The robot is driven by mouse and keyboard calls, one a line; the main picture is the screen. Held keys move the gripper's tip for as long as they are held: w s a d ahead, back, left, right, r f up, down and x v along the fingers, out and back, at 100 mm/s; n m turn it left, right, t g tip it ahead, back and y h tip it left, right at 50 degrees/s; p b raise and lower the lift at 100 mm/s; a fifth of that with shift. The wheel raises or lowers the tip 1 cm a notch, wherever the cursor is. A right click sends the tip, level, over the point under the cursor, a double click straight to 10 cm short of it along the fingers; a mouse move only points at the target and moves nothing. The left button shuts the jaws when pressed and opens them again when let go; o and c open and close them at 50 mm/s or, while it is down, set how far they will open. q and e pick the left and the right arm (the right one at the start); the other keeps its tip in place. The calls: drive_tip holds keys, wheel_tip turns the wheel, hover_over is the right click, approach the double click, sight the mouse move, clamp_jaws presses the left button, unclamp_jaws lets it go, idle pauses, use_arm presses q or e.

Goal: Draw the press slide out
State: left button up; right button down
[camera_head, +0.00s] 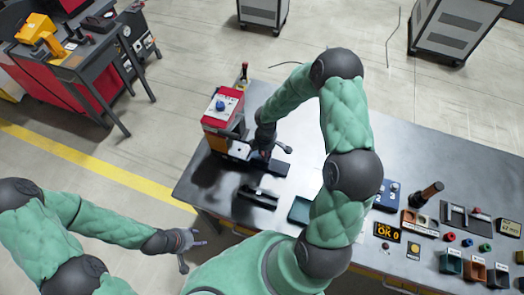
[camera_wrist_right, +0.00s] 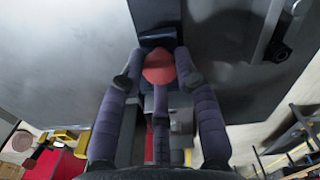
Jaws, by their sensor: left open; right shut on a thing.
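The press (camera_head: 222,112), with a red and white top, a blue knob and an orange-brown front, stands at the table's far left corner. Its dark slide rail (camera_head: 280,169) sticks out at the press's foot towards the right. My right gripper (camera_head: 266,150) is low over this rail, beside the press. In the right wrist view its fingers are shut around a round red knob (camera_wrist_right: 158,67) on a dark block; the fingers partly hide it. How far the slide is out is unclear. My left gripper (camera_head: 188,243) is open and empty, off the table's left end.
A black fixture (camera_head: 258,197) lies in front of the press. A bottle (camera_head: 244,73) stands behind it. The table's back middle is bare.

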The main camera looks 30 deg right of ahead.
drive_tip(key=s+d, duration=1)
drive_tip(key=s, duration=0.2)
drive_tip(key=shift+s+d, duration=0.3)
drive_tip(key=c, duration=1)
unclamp_jaws()
drive_tip(key=shift+o, duration=0.5)
drive_tip(key=shift+s+d, duration=0.15)
